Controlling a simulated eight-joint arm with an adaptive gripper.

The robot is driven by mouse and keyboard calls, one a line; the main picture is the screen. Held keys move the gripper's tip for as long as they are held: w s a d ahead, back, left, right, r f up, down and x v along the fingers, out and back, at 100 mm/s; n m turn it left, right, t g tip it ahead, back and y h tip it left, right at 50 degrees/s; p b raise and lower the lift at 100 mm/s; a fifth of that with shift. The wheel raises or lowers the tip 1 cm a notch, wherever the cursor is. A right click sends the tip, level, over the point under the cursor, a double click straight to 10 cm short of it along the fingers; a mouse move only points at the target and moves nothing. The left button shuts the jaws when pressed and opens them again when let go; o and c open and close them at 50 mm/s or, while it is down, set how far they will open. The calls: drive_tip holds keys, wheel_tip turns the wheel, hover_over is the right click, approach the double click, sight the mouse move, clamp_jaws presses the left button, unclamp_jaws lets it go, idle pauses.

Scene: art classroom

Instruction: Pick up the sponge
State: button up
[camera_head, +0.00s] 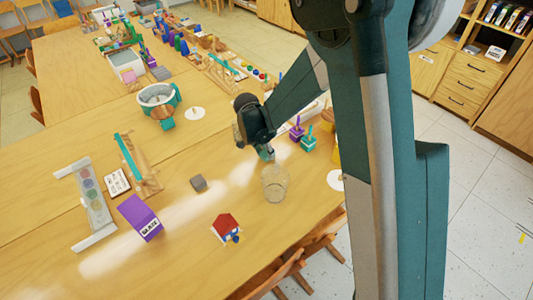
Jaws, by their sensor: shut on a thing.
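My gripper (266,153) points down over the wooden table, just behind a clear cup. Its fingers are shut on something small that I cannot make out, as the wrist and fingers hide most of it. I cannot tell whether it touches the table. A small grey-brown block (198,184) lies on the table to the left of the gripper, apart from it. It could be a sponge, but its texture is too small to tell.
The clear cup (275,184) stands close in front of my gripper. Purple (297,129) and green (308,141) items stand to its right. The table's middle front is mostly clear.

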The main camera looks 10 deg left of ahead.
wheel_tip(320, 180, up, 9)
drive_tip(key=shift+r+p, duration=0.1)
drive_tip(key=shift+p, duration=0.9)
